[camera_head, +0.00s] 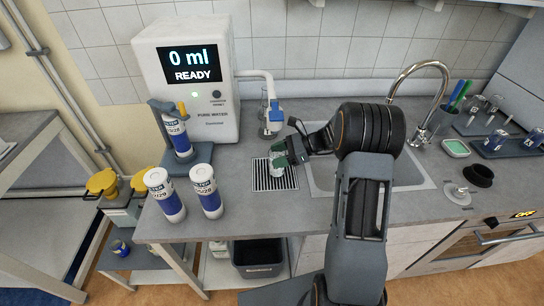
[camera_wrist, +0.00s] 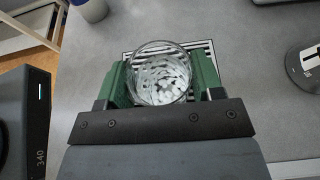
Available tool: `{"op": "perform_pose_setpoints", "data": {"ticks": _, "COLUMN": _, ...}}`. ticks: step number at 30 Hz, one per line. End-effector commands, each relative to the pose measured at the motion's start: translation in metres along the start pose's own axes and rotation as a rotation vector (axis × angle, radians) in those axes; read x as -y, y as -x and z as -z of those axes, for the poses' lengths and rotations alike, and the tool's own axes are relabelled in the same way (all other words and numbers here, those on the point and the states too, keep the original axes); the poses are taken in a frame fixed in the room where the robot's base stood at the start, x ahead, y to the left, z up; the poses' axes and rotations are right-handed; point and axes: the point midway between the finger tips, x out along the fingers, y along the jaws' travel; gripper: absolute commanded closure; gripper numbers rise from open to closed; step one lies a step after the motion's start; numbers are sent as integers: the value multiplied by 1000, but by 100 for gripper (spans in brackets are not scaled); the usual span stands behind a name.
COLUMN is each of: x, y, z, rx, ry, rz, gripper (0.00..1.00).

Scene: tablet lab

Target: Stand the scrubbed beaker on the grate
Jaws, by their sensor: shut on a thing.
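The clear glass beaker (camera_wrist: 160,75) is between the green fingers of my gripper (camera_wrist: 160,82), seen from above with its mouth up in the wrist view. My gripper is shut on it. In the head view the beaker (camera_head: 277,168) is small and partly hidden by my gripper (camera_head: 279,157). The grate (camera_head: 262,184) is a dark slotted panel in the counter, left of the sink. The beaker is over the grate and looks upright. I cannot tell whether its base touches the slats. The grate's striped edge (camera_wrist: 200,48) shows behind the beaker in the wrist view.
Two filter cartridges (camera_head: 165,195) (camera_head: 209,192) stand left of the grate. The sink (camera_head: 325,180) and tap (camera_head: 430,85) are to the right. Counter in front of the grate is clear.

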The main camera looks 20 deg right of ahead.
Motion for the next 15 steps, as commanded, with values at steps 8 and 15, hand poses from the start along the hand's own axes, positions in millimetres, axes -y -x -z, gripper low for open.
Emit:
{"op": "perform_pose_setpoints", "data": {"ticks": 8, "x": -1, "y": -9, "z": -1, "rx": 0, "ry": -4, "rz": 11, "gripper": 64}}
{"op": "perform_pose_setpoints", "data": {"ticks": 15, "x": -1, "y": -12, "z": 1, "rx": 0, "ry": -4, "rz": 7, "gripper": 64}}
